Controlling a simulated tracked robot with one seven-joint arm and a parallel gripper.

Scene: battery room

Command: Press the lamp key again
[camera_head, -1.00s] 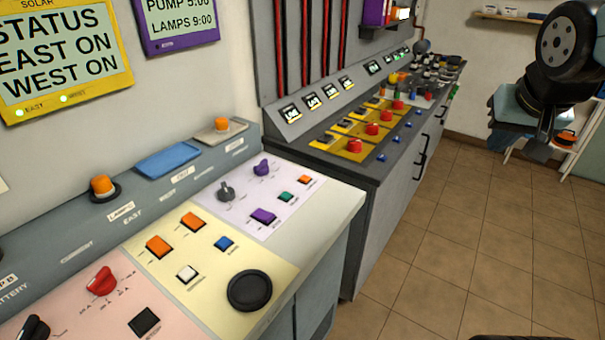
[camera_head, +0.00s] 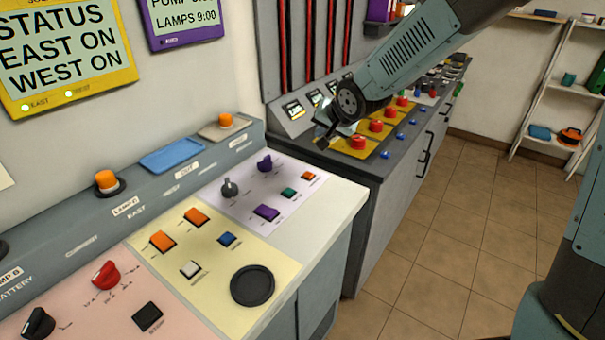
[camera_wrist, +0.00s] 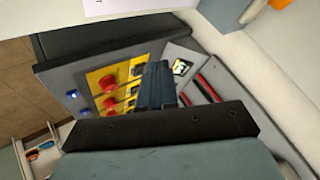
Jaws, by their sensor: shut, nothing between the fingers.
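The near console has a yellow panel with two orange keys (camera_head: 196,217) (camera_head: 163,241), a blue key (camera_head: 228,239) and a white key (camera_head: 190,269). A label reading LAMP or LAMPS (camera_head: 126,207) is on the grey ledge, beside an orange dome lamp (camera_head: 107,181). The small lettering by the keys is too small to read, so I cannot tell which is the lamp key. My gripper (camera_head: 324,137) is shut and empty, in the air around the gap between the near and far consoles, apart from the keys. It also shows in the wrist view (camera_wrist: 157,85), pointing toward the far console.
A far console has red buttons on yellow plates (camera_head: 358,143) and lit small displays (camera_head: 294,109). A yellow status board (camera_head: 65,60) reads EAST ON, WEST ON. A black round disc (camera_head: 252,285) sits on the yellow panel. The tiled floor (camera_head: 440,240) at right is clear.

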